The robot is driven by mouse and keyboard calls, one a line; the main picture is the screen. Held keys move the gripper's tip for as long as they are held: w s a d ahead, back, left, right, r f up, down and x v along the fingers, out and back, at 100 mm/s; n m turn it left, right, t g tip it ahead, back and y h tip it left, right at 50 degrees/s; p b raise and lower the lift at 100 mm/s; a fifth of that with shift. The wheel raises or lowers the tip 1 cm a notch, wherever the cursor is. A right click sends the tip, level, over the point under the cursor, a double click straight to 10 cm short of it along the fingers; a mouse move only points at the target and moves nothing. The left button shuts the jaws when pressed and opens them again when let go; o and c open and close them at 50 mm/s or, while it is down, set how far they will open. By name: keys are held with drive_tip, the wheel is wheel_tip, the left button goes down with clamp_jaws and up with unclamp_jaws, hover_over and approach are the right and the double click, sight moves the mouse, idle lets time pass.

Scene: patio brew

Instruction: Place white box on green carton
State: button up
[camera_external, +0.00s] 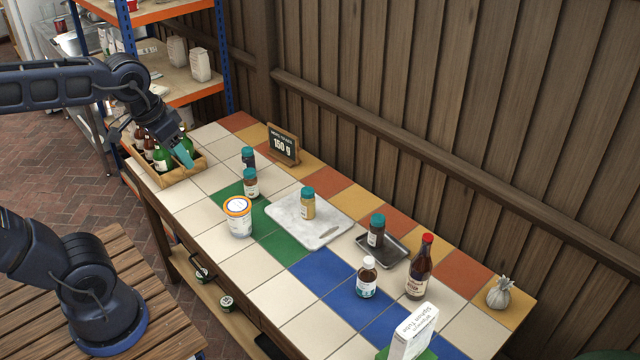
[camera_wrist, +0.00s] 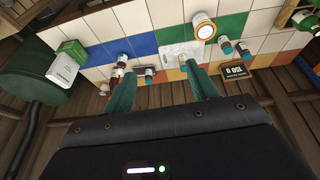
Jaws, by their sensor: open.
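The white box (camera_external: 413,333) stands tilted in the picture at the near right end of the tiled table, with printed lettering on its face. Green shows around its foot, cut by the frame's bottom edge. In the wrist view the white box (camera_wrist: 62,68) meets the green carton (camera_wrist: 73,50); they seem to touch, but I cannot tell whether the box rests on it. My gripper (camera_external: 183,153) is at the far left end of the table, above the bottle crate, well away from both. Its teal fingers (camera_wrist: 163,72) are apart in the wrist view, with nothing held between them.
A wooden crate of bottles (camera_external: 160,180) is below my gripper. Jars, a white tub (camera_external: 238,218), a marble board (camera_external: 330,228), a dark tray (camera_external: 395,250) and a brown sauce bottle (camera_external: 420,268) stand between. A wooden fence (camera_external: 480,110) backs the table; a sign (camera_external: 283,145) stands near it.

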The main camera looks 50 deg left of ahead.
drive_tip(key=shift+t+y, duration=0.3)
drive_tip(key=shift+t, duration=0.1)
drive_tip(key=s, duration=0.1)
drive_tip(key=s+a+f, duration=0.1)
drive_tip(key=s, duration=0.1)
drive_tip(key=s+a+f, duration=0.1)
drive_tip(key=shift+s+a+f, duration=0.15)
drive_tip(key=shift+a, duration=0.05)
